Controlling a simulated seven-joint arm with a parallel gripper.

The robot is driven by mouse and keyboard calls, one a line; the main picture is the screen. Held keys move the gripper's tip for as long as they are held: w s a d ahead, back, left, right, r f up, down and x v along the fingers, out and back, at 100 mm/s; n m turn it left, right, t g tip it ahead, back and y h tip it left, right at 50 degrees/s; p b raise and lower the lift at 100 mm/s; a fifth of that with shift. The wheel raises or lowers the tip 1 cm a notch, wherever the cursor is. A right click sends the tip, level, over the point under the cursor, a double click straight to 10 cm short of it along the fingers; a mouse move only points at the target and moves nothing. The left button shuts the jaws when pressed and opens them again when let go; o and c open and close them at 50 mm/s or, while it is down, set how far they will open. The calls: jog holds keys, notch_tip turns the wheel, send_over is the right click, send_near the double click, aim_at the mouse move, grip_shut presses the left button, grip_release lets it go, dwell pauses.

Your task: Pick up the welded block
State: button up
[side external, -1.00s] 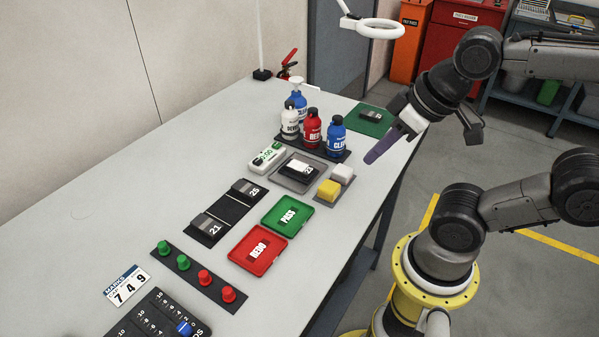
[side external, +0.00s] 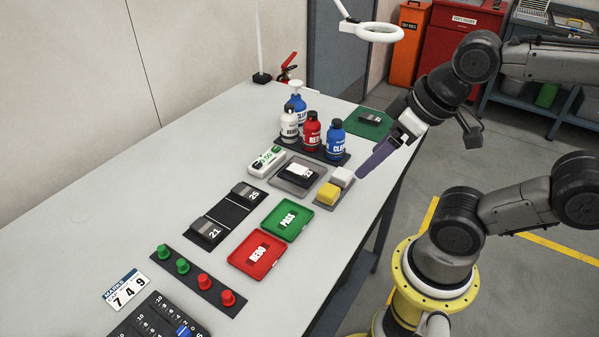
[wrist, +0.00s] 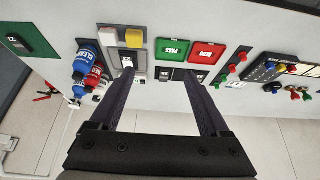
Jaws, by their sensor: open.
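Several small dark blocks with numbered labels lie on the bench; I cannot tell which one is the welded block. Block 23 (side external: 300,172) sits in a grey tray (side external: 279,180). Block 25 (side external: 246,193) and block 21 (side external: 207,231) lie at opposite ends of a black strip (side external: 229,213). Another block (side external: 370,118) lies on a green mat (side external: 379,130) at the back. My gripper (side external: 364,174) is open and empty, above the bench's right edge, right of the grey tray. In the wrist view its fingers (wrist: 158,78) are spread, with one fingertip near the grey tray.
White, red (side external: 311,131) and blue bottles stand behind the tray. Yellow (side external: 328,194) and white (side external: 341,177) pieces lie beside it. Green PASS (side external: 287,219) and red REDO (side external: 257,253) trays lie in front. Green and red buttons (side external: 204,282) are nearer.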

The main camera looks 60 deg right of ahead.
jog(key=w+r+n, duration=0.1)
jog(key=w+r, duration=0.3)
jog(key=m+g, duration=0.1)
jog(key=g, duration=0.5)
send_over(299, 170)
notch_tip(299, 170, down, 9)
notch_tip(299, 170, down, 14)
grip_shut()
jog(key=shift+r, duration=0.1)
